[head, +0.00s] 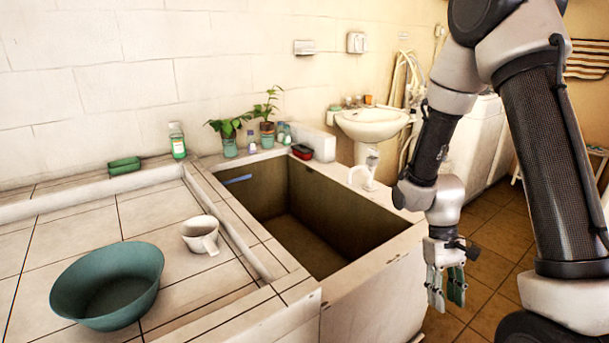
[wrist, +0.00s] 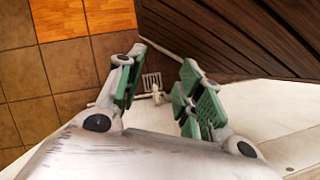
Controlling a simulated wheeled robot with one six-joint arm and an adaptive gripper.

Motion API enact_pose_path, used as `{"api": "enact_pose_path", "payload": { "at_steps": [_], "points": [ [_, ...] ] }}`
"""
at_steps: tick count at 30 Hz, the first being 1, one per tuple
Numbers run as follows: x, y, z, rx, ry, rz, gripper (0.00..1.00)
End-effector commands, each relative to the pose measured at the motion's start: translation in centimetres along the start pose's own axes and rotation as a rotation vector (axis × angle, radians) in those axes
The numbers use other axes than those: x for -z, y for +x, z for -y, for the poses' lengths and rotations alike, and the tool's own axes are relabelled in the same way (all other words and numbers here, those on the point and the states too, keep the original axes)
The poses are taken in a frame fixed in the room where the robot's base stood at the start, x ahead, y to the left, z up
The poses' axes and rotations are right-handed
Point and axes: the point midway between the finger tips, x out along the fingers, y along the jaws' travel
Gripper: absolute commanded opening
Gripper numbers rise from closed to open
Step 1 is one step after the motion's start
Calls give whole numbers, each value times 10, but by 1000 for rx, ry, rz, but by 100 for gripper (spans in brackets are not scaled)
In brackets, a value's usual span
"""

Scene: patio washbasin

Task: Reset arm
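My gripper (head: 447,288) hangs at the right in the head view, fingers pointing down, beside the right end of the sink block and over the tiled floor. In the wrist view my gripper (wrist: 152,88) shows two green-padded fingers spread apart with nothing between them. My arm comes down from the upper right of the head view. No object is in or touching the fingers.
A teal bowl (head: 107,287) and white mug (head: 201,235) stand on the tiled counter (head: 60,240). Behind are the deep sink (head: 315,225), potted plants (head: 228,130), a bottle (head: 177,141), a green sponge (head: 124,166) and a washbasin (head: 372,124). Floor (head: 490,285) is clear.

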Motion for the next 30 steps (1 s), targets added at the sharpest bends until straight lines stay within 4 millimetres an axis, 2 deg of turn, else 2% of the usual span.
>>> {"api": "enact_pose_path", "payload": {
  "at_steps": [1, 3, 6, 12, 21, 25, 30],
  "points": [
    [-12, -24, -2, 4, 17, -28, 37],
    [-33, -52, -4, 10, 39, -58, 37],
    [-63, -86, -6, 20, 71, -111, 37],
    [-120, -140, -10, 34, 123, -268, 37],
    [-180, -201, -16, 25, 186, -632, 37],
    [-196, -219, -18, 15, 205, -744, 37],
    [-205, -227, -19, 10, 219, -801, 37]
  ]
}}
